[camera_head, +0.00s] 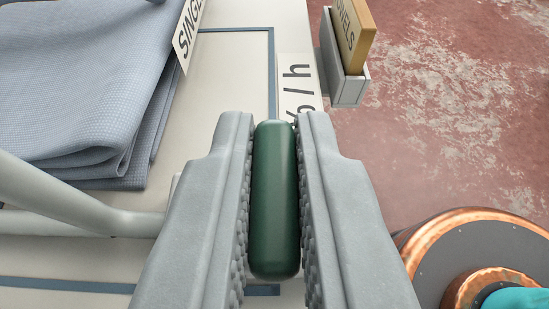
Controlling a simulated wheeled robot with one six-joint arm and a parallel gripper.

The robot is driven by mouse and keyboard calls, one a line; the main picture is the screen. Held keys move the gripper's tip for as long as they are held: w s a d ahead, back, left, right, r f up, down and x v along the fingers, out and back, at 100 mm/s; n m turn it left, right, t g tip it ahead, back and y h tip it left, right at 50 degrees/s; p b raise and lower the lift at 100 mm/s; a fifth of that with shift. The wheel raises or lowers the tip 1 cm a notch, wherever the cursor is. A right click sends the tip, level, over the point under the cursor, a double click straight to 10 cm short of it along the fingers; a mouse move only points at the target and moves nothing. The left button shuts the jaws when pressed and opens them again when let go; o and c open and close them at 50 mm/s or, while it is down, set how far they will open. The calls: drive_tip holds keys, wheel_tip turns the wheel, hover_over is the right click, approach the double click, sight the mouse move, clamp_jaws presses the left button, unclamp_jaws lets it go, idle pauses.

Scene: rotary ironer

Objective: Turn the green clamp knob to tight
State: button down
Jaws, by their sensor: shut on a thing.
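The green clamp knob (275,200) shows as a long dark green bar with rounded ends, in the middle of the view. My gripper (276,135) is shut on it, with one grey ridged finger along each long side. The bar lies lengthwise between the fingers. What the knob is mounted on, and any tight mark, are hidden or not in view.
Folded blue cloth (90,80) lies on the pale table (235,60) at the left. A grey-white tube (80,212) runs in from the left edge. A small holder (350,88) with a tan card (354,32) is at the table's right edge. Reddish floor (450,110) lies beyond.

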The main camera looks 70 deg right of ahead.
drive_tip(key=c, duration=1.5)
unclamp_jaws()
drive_tip(key=shift+o, duration=0.2)
drive_tip(key=shift+a, duration=0.15)
drive_tip(key=v, duration=1.7)
drive_tip(key=shift+r, duration=0.1)
